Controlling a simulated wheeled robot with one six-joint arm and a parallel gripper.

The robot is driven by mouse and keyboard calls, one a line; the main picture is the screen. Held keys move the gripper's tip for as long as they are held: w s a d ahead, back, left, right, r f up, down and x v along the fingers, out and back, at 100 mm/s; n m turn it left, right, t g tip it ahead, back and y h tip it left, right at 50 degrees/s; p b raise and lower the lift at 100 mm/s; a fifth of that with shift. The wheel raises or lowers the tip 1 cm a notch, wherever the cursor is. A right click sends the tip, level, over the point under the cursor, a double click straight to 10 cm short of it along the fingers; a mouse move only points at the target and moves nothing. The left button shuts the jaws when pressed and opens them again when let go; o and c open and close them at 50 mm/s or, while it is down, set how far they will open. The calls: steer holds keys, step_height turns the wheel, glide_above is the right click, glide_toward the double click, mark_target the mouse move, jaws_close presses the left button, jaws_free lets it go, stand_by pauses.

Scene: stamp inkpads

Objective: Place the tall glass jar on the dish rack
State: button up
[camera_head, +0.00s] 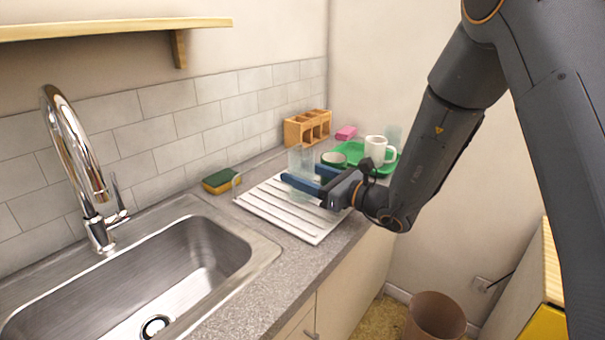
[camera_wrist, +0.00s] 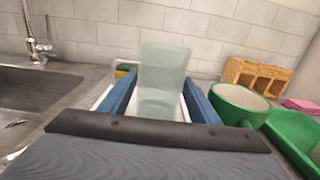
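The tall glass jar (camera_wrist: 163,75) is clear, pale and greenish. In the wrist view it stands upright between the blue fingers of my gripper (camera_wrist: 162,85), whose tips meet its sides. In the head view the jar (camera_head: 298,158) shows faintly at the fingertips of my gripper (camera_head: 303,178), over the dish rack. The dish rack (camera_head: 272,217) is a flat white ribbed tray on the counter beside the sink. The fingers hide part of the jar's lower end, so I cannot tell whether its base touches the rack.
A green tray (camera_head: 384,168) with a white mug (camera_head: 376,149), a green-and-white bowl (camera_wrist: 238,101) and another glass is behind my gripper. A wooden holder (camera_head: 307,127), pink block (camera_head: 346,133) and sponge (camera_head: 217,182) stand near the wall. The sink (camera_head: 262,246) is at left.

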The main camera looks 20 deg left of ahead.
steer(key=shift+r, duration=0.1)
steer(key=shift+d, duration=0.2)
steer(key=b+v, duration=0.1)
steer(key=v, duration=1)
steer(key=shift+s+d, duration=0.2)
steer(key=shift+d, duration=0.05)
steer(key=s+d+f+n+g+h, duration=0.3)
steer(key=s+d+n+g, duration=0.15)
steer(key=s, duration=0.45)
steer(key=s+d+f+n+g+h, duration=0.35)
steer(key=s+n, duration=0.25)
steer(key=s, duration=0.2)
steer(key=s+d+f+n+h, duration=0.1)
steer(key=d+n+h, duration=0.4)
steer(key=d, duration=0.6)
steer(key=s+d+f+n+t+h, duration=0.1)
steer(key=s+d+n+h, duration=0.2)
steer(key=d, duration=0.8)
steer(key=n+h, duration=0.2)
steer(key=shift+s+n, duration=0.25)
steer(key=shift+n, duration=0.1)
steer(key=shift+a+r, duration=0.1)
steer(key=shift+a, duration=0.05)
